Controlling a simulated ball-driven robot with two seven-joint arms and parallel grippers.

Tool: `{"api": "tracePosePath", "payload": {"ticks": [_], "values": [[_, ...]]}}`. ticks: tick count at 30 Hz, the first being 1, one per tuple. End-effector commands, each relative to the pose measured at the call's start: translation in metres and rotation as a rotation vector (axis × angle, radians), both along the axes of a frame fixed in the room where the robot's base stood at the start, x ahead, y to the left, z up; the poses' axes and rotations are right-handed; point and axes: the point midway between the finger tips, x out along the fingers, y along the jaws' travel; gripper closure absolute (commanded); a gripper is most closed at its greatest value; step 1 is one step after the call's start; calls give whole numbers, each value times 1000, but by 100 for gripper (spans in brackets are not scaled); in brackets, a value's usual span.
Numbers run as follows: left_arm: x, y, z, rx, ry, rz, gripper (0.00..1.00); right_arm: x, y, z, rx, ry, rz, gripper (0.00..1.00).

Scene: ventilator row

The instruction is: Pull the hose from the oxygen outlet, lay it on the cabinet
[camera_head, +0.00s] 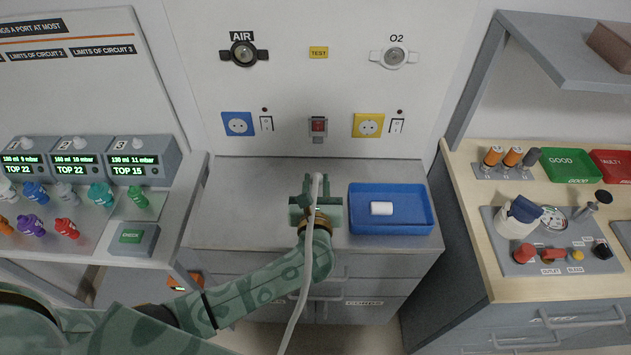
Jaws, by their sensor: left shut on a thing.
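The white O2 outlet (394,57) on the wall panel has nothing plugged into it. My left gripper (317,188) is over the grey cabinet top (235,215), near its middle, and is shut on the pale grey hose (303,285). The hose's end points up toward the wall, and its length hangs down over my arm and past the cabinet's front edge. I cannot tell whether the hose touches the top. My right gripper is out of view.
A blue tray (357,232) with a white roll (381,208) stands right of my gripper. The dark AIR outlet (243,54) is at upper left. A shelf with several displays (82,160) is left; a wooden-topped bench (470,190) is right. The cabinet top's left part is clear.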

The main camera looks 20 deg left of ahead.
Motion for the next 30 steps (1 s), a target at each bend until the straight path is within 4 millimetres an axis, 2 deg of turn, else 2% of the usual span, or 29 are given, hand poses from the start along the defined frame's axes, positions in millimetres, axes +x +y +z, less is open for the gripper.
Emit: {"api": "tracePosePath", "payload": {"ticks": [9, 15, 26, 27, 29, 30], "values": [[0, 0, -39, 2, 1, 1, 100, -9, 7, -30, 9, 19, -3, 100], [0, 0, -57, 3, 2, 1, 100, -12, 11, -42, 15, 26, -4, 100], [0, 0, -59, 2, -2, 1, 100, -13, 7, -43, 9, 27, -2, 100], [0, 0, -59, 2, -2, 1, 67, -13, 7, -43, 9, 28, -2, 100], [0, 0, -59, 2, -2, 1, 50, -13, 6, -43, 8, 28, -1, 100], [0, 0, -59, 2, -2, 1, 47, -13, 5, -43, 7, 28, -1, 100]]}}
